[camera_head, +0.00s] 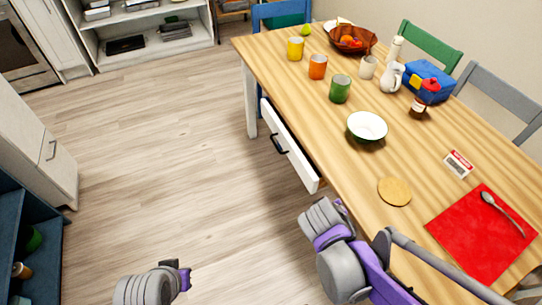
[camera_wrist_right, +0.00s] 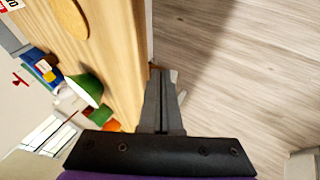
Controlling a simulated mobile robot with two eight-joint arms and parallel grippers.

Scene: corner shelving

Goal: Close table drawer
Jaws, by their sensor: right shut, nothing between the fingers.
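The wooden table (camera_head: 300,105) has a white drawer (camera_head: 291,150) on its left long side. The drawer stands partly pulled out from under the tabletop, its dark handle (camera_head: 279,143) facing the open floor. My right arm reaches in at the bottom, near the drawer's near end. Its gripper (camera_wrist_right: 158,75) shows in the right wrist view, shut and empty, close beside the table's edge. I cannot tell whether it touches the drawer. My left arm shows at the bottom left of the head view, over the floor and away from the table; its fingers are not visible.
On the table are a bowl (camera_head: 367,126), cups such as a green one (camera_head: 340,89), a wooden coaster (camera_head: 394,191) and a red mat (camera_head: 486,237) with a spoon. Chairs stand along the far side. The floor (camera_head: 160,150) left of the drawer is clear.

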